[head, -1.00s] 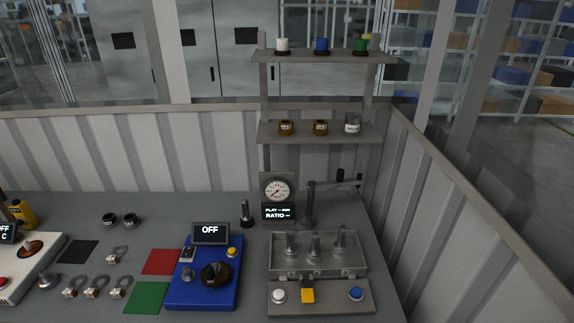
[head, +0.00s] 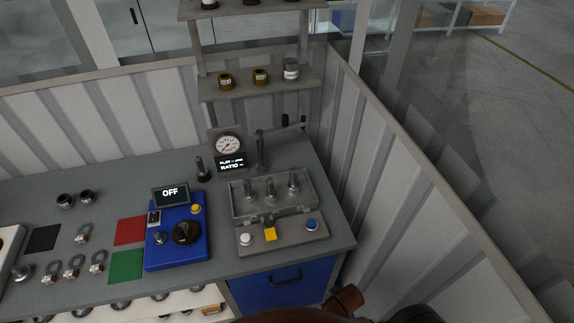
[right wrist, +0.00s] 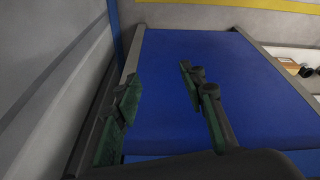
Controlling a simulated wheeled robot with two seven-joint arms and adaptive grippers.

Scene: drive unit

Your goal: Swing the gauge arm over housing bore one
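The gauge arm (head: 283,133) reaches right from the top of a dark post (head: 262,152) behind the housing, with a black end piece at its right. It points along the back of the bench, not over the housing. The grey housing (head: 237,205) holds several upright metal shafts in a row; bore numbers cannot be read. The round dial gauge (head: 228,145) stands left of the post above a display reading PLAY and RATIO. My right gripper (right wrist: 160,92) is open and empty in the right wrist view, before a blue panel (right wrist: 230,85), away from the gauge arm. My left gripper is not in view.
A blue control box (head: 190,250) showing OFF stands left of the housing. A panel with white, yellow and blue buttons (head: 285,238) lies in front of it. A shelf (head: 240,88) rises behind, and a ribbed wall (head: 390,170) closes the right side. A blue drawer (head: 270,290) is below the bench.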

